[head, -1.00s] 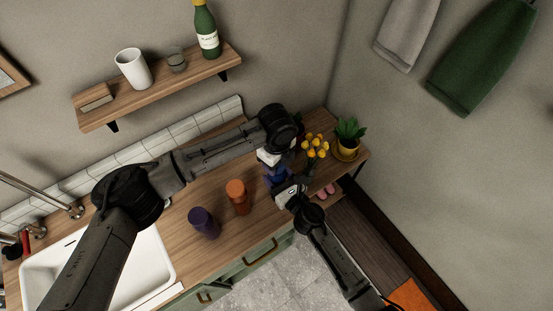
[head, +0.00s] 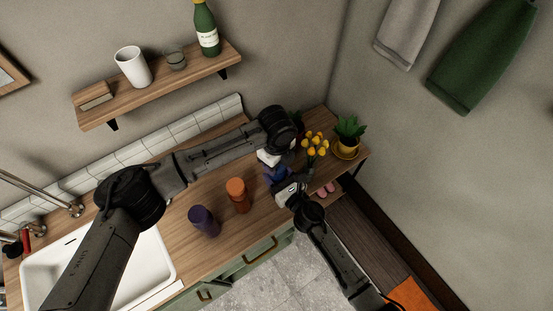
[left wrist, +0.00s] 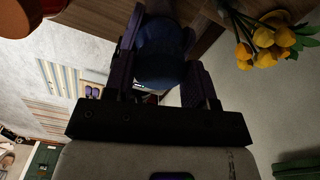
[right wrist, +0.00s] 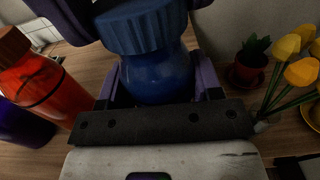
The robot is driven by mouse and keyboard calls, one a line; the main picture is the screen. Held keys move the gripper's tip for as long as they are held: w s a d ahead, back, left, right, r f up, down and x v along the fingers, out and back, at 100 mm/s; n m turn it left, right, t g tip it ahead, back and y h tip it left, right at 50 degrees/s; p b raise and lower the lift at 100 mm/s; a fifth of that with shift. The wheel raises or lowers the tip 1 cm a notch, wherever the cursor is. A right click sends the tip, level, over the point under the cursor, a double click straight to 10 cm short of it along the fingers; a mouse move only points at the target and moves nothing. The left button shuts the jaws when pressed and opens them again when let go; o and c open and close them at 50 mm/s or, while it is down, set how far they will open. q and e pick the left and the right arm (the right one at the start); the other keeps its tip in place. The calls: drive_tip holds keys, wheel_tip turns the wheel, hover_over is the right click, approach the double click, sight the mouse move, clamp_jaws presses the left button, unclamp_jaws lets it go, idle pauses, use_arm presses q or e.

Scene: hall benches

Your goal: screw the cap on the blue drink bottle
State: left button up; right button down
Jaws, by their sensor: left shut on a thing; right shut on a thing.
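The blue drink bottle (right wrist: 158,78) stands upright near the right end of the counter, and a small part of it shows in the head view (head: 276,177). Its ridged blue cap (right wrist: 143,27) sits on the bottle's top in the right wrist view; whether it is fully tight cannot be told. My left gripper (left wrist: 165,60) is shut on the cap from above, its dark purple fingers on both sides of the blue cap (left wrist: 160,52). My right gripper (right wrist: 158,85) is shut around the bottle's body below the cap. In the head view both grippers meet there and hide most of the bottle.
An orange bottle (head: 238,195) and a purple bottle (head: 203,221) stand to the left on the counter (head: 180,240). Yellow flowers (head: 314,145) and a potted plant (head: 348,130) are close on the right. The sink (head: 150,270) is at left, a wall shelf (head: 165,88) above.

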use_arm(q)
drive_tip(key=m, duration=1.3)
drive_tip(key=shift+d+m, duration=0.1)
drive_tip(key=shift+m, duration=0.3)
drive_tip(key=m, duration=0.5)
drive_tip(key=shift+m, duration=0.4)
drive_tip(key=o, duration=0.9)
drive_tip(key=shift+r, duration=2.25)
